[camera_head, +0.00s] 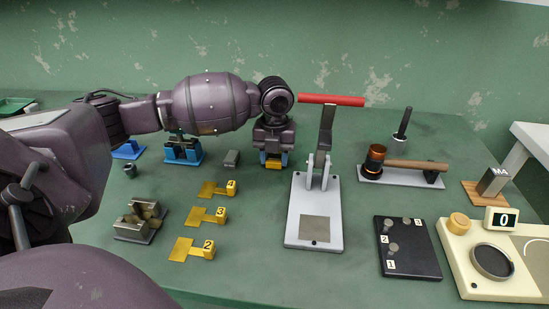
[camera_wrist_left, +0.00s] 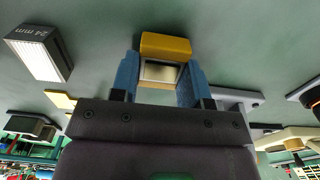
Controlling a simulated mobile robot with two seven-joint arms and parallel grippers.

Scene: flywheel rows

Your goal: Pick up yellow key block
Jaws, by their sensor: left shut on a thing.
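The yellow key block (camera_head: 273,163) is between the blue fingertips of my left gripper (camera_head: 272,158), left of the lever press. In the left wrist view the yellow key block (camera_wrist_left: 166,45) shows a yellow top edge and a pale metallic face. The blue fingers of my left gripper (camera_wrist_left: 160,80) press on both its sides. The gripper points down, low over the green table. I cannot tell whether the block touches the table. My right gripper is not in view.
A press with a red lever (camera_head: 331,100) stands close right of my gripper. Several numbered yellow tags (camera_head: 207,215), a grey block (camera_head: 232,158) and a blue stand (camera_head: 184,152) lie to the left. A black plate (camera_head: 408,262) and a cream scale (camera_head: 455,270) are at the right.

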